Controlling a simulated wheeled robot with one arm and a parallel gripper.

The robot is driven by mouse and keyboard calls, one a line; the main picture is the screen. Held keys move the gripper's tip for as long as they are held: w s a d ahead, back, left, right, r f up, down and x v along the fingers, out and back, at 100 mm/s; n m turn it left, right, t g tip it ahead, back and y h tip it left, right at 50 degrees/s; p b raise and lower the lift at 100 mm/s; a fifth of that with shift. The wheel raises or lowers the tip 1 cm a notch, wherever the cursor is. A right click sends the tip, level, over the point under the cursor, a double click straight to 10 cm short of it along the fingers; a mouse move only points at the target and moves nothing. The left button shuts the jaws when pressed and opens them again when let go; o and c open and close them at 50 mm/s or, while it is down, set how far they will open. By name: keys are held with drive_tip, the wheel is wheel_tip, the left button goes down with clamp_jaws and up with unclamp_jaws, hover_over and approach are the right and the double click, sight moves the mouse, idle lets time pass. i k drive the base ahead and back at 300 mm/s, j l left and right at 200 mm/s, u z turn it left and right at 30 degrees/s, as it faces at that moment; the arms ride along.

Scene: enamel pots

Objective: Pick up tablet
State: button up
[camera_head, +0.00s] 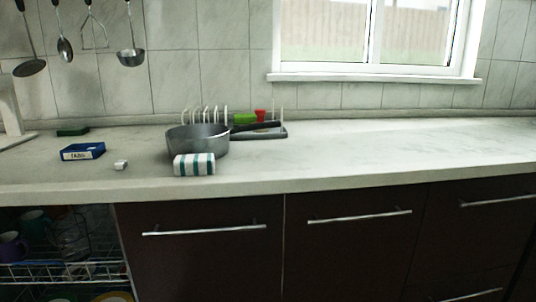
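A small white block (121,165), which looks like the tablet, lies on the pale marble-like countertop (330,165), left of centre and near the front edge. A blue box (83,151) with a white label lies just to its left and a little behind it, apart from it. The label is too small to read surely. My gripper is not in view, and nothing covers the tablet.
The right countertop is clear. Utensils (131,57) hang at upper left.

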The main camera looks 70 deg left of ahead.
sight(121, 164)
drive_tip(key=u, duration=3.25)
